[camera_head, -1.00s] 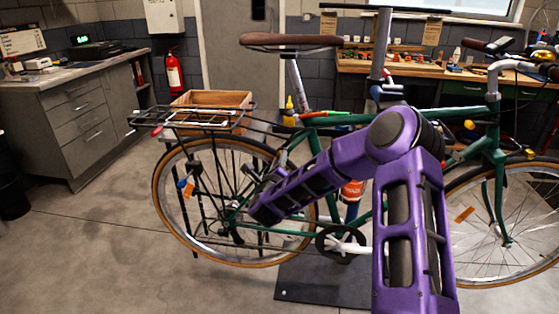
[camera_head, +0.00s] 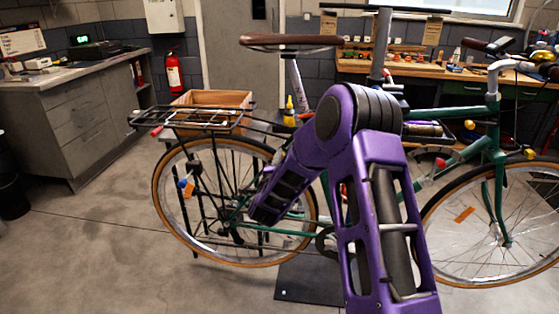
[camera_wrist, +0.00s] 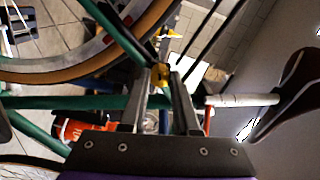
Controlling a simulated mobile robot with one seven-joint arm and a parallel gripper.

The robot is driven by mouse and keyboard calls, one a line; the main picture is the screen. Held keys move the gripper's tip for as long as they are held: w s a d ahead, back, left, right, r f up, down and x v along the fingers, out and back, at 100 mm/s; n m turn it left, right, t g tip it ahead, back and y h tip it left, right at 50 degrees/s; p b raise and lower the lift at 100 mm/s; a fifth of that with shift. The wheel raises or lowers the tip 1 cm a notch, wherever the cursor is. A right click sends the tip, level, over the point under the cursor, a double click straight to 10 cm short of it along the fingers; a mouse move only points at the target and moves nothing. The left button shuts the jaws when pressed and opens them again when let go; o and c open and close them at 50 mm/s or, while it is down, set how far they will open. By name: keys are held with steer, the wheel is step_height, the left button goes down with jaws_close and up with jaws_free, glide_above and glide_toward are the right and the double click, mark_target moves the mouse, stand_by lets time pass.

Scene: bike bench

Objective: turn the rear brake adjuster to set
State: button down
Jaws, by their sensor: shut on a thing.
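In the wrist view, my gripper (camera_wrist: 162,78) reaches to the bike frame, its two fingers on either side of a small yellow piece (camera_wrist: 160,73) at their tips. The piece looks like the rear brake adjuster and sits close to the rear tyre (camera_wrist: 100,62) and green frame tubes (camera_wrist: 75,102). Its turn position is too small to read. In the head view, my purple arm hides my gripper and the adjuster. The green bike (camera_head: 450,115) stands upright with its rear wheel at left.
A black rear rack (camera_head: 200,118) sits above the rear wheel, with a wooden crate (camera_head: 213,97) behind it. The saddle (camera_head: 290,40) is above; in the wrist view it (camera_wrist: 292,95) is at right. An orange bottle (camera_wrist: 75,130) is near the frame.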

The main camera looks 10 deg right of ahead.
steer(key=shift+n+p, duration=0.8)
steer(key=shift+n, duration=16.4)
steer(key=c, duration=0.6)
jaws_free()
steer(key=shift+c, duration=0.2)
